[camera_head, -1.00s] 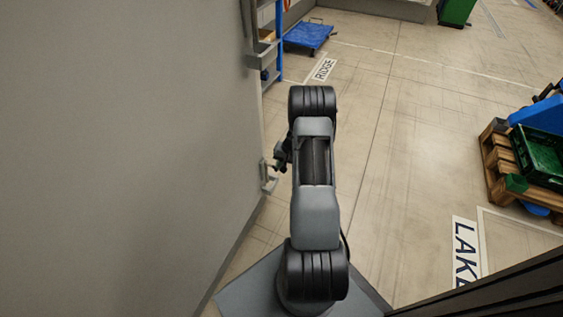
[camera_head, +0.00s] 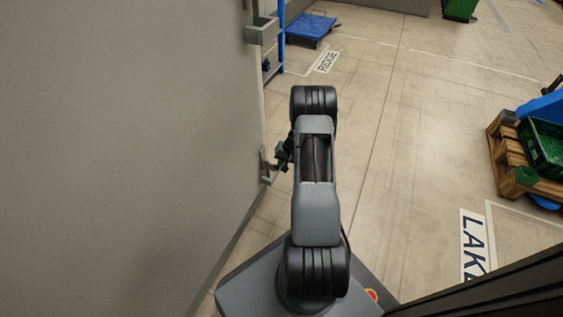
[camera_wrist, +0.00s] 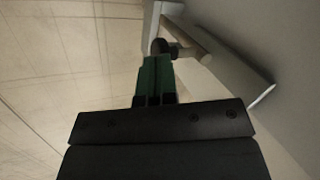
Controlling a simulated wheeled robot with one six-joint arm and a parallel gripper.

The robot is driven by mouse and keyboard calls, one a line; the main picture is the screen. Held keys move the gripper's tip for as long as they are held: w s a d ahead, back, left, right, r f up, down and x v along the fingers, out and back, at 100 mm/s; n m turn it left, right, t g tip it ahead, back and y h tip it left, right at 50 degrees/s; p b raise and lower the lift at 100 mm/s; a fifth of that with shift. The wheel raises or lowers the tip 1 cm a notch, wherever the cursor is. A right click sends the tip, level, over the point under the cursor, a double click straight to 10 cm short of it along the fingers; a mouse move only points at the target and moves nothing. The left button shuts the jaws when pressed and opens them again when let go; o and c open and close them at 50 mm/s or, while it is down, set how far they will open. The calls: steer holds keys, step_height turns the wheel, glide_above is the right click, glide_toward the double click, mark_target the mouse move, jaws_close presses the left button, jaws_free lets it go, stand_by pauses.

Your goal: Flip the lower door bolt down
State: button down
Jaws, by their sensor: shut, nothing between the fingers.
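The door is the large grey panel (camera_head: 130,150) filling the left of the head view. The lower door bolt (camera_head: 265,168) is a small grey fitting at the door's edge, beside my gripper (camera_head: 283,158). In the wrist view my gripper (camera_wrist: 155,68) shows green fingers, shut with nothing between them. Their tips are close to a dark round knob on the grey bolt (camera_wrist: 188,38), which runs along the door face. I cannot tell whether the fingers touch the knob. My arm partly hides the gripper in the head view.
A second grey fitting (camera_head: 261,31) sits higher on the door edge. Behind it are a blue rack (camera_head: 280,40) and a blue platform cart (camera_head: 311,27). A wooden pallet (camera_head: 512,165) with a green crate (camera_head: 545,145) stands at the right. The floor between is clear.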

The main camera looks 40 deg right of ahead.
steer(key=shift+s+f, duration=0.1)
steer(key=shift+f, duration=0.05)
steer(key=p+v, duration=0.6)
steer(key=v, duration=0.8)
steer(key=shift+r, duration=0.25)
steer(key=a+r+n+h+p, duration=0.1)
steer(key=a+r+p, duration=0.45)
steer(key=r, duration=0.55)
steer(key=a+r+n+p, duration=0.2)
steer(key=a+r+p, duration=0.35)
steer(key=r, duration=0.55)
steer(key=a+r+n+h+p, duration=0.1)
steer(key=a+r+p, duration=0.45)
steer(key=r, duration=0.55)
steer(key=s+a+r+n+p, duration=0.1)
steer(key=s+a+r+p, duration=0.3)
steer(key=r, duration=0.4)
steer(key=s+a+r+n+h+p, duration=0.1)
steer(key=s+a+r+p, duration=0.3)
steer(key=r+p, duration=0.3)
steer(key=s+a+r+n+p, duration=0.1)
steer(key=s+a+r+p, duration=0.3)
steer(key=r, duration=0.6)
steer(key=s+p, duration=0.2)
steer(key=shift+s+n+t+h, duration=0.25)
steer(key=shift+n+t+h, duration=0.05)
steer(key=shift+n, duration=0.1)
steer(key=shift+r, duration=0.1)
